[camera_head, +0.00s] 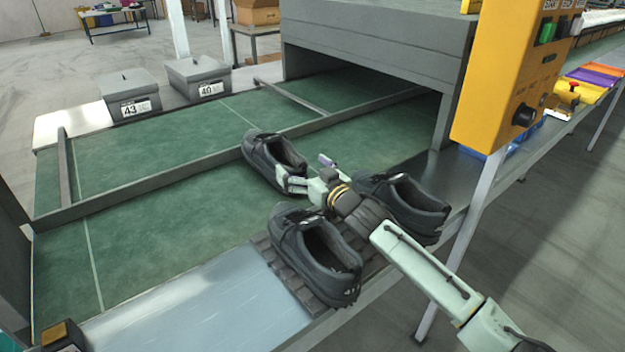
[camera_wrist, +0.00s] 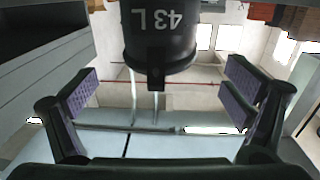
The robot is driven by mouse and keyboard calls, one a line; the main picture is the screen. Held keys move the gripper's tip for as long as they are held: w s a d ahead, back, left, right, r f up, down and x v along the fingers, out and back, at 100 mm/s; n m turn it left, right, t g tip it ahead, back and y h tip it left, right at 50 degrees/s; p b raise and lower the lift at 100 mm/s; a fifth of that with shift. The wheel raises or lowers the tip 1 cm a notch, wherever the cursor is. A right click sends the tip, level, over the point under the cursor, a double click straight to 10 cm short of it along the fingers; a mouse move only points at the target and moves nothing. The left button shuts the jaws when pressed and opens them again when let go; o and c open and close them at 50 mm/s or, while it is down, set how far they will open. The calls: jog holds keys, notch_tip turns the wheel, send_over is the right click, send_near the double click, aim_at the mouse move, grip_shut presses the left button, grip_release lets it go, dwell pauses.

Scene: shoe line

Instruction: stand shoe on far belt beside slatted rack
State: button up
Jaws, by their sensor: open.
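A black shoe (camera_head: 268,165) stands upright on the green belt (camera_head: 165,235) on the rack's side of the divider rail, its toe pointing away from my gripper. My gripper (camera_head: 308,172) is open at its heel. The wrist view shows the heel (camera_wrist: 158,45), marked "43 L" upside down, at the top middle, with clear gaps to both finger pads. Whether the sole is fully on the belt is hard to tell. The slatted rack (camera_head: 290,281) is at the near edge, with a black shoe (camera_head: 312,262) on it. Another black shoe (camera_head: 405,208) sits behind my arm.
A divider rail (camera_head: 150,183) splits the green surface into two lanes. Two grey boxes marked 43 (camera_head: 130,92) and 40 (camera_head: 198,75) stand at the back. A grey tunnel (camera_head: 375,45) and yellow control panel (camera_head: 505,75) are at the right. The left belt area is clear.

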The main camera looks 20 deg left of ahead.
jog(key=b+v, duration=0.1)
jog(key=v, duration=0.4)
jog(key=shift+s+r, duration=0.1)
